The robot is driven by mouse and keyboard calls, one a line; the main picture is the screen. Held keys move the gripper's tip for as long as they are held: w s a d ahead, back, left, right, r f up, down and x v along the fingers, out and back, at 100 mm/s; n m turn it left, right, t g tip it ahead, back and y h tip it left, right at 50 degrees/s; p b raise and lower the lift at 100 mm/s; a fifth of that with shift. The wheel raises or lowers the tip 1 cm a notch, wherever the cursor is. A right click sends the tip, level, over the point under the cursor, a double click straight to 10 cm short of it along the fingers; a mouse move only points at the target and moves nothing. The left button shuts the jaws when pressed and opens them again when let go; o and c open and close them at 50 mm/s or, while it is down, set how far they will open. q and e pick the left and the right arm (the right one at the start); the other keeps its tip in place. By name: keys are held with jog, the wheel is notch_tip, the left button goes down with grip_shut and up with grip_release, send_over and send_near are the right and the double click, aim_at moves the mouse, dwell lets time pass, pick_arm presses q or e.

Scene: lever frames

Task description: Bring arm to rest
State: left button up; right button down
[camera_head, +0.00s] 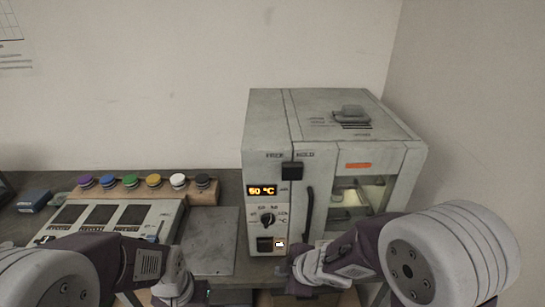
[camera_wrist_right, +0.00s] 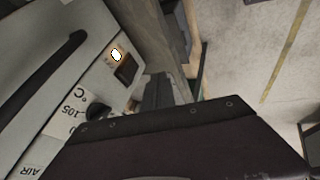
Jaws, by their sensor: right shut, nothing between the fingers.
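My right arm comes in from the right in the head view, and its gripper (camera_head: 284,268) is low in front of the oven's control panel. In the right wrist view the gripper (camera_wrist_right: 160,92) is shut and empty, beside the lower part of the panel. I cannot tell whether it touches the panel. My left arm comes in from the left, with its gripper (camera_head: 174,288) low in front of the grey plate (camera_head: 210,245). The left fingertips are not clear, so its opening cannot be told.
A grey oven (camera_head: 268,120) has a lit display (camera_head: 262,190), a dial (camera_head: 268,221), a black lever (camera_head: 292,170) and a dark door handle (camera_head: 308,208). A panel with dark screens (camera_head: 100,216) stands left, before a row of coloured knobs (camera_head: 153,181). A blue box (camera_head: 34,201) lies far left.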

jog(key=w+d+r+m+h, duration=0.2)
jog(key=d+m+h, duration=0.2)
jog(key=d+m, duration=0.6)
jog(key=s+d+f+m+g, duration=0.1)
jog(key=s+d+m+g, duration=0.1)
jog(key=s, duration=0.3)
jog(key=s+d+f+m+g, duration=0.1)
jog(key=s+f+m+g, duration=0.1)
jog(key=s+m, duration=0.3)
jog(key=shift+s+d, duration=0.35)
jog(key=shift+s, duration=0.35)
